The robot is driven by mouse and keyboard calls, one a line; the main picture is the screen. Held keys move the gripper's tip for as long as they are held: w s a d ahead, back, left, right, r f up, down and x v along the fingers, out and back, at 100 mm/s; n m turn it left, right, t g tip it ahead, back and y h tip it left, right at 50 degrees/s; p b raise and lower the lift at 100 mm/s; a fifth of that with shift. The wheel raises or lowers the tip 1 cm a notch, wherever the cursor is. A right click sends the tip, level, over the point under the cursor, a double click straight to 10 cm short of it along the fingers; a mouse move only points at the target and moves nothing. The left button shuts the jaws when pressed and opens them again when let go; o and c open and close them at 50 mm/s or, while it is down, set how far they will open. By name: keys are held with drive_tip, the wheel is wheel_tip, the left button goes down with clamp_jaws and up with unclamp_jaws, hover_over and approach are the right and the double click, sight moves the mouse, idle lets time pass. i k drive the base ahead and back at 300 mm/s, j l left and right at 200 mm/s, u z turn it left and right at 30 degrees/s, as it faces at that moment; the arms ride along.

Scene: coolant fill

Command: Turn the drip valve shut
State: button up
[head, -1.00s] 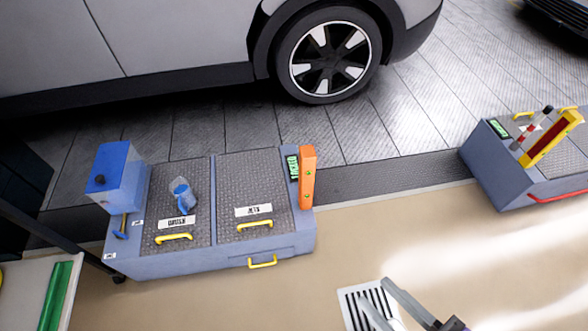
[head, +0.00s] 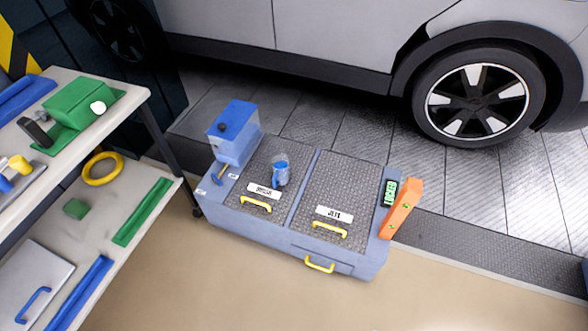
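A blue tank (head: 232,133) with a dark cap stands on the back left corner of a grey-blue floor cabinet. A small blue lever (head: 222,172) sits at its front, over the cabinet's left end; it looks like the drip valve. It is too small to tell whether it is open or shut. A clear jug (head: 280,170) with a blue part stands on the left tread-plate lid. My gripper is out of the picture.
The cabinet (head: 245,220) has yellow handles and an orange post (head: 402,208) at its right end. A two-level shelf table (head: 125,97) with green and blue items stands left, its leg near the cabinet. A car (head: 330,40) stands behind. The front floor (head: 400,290) is clear.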

sight(214, 176)
drive_tip(key=i+j+u, duration=0.2)
drive_tip(key=i+j, duration=0.55)
drive_tip(key=i+j+u, duration=0.2)
drive_tip(key=i+j, duration=0.4)
drive_tip(key=i, duration=0.15)
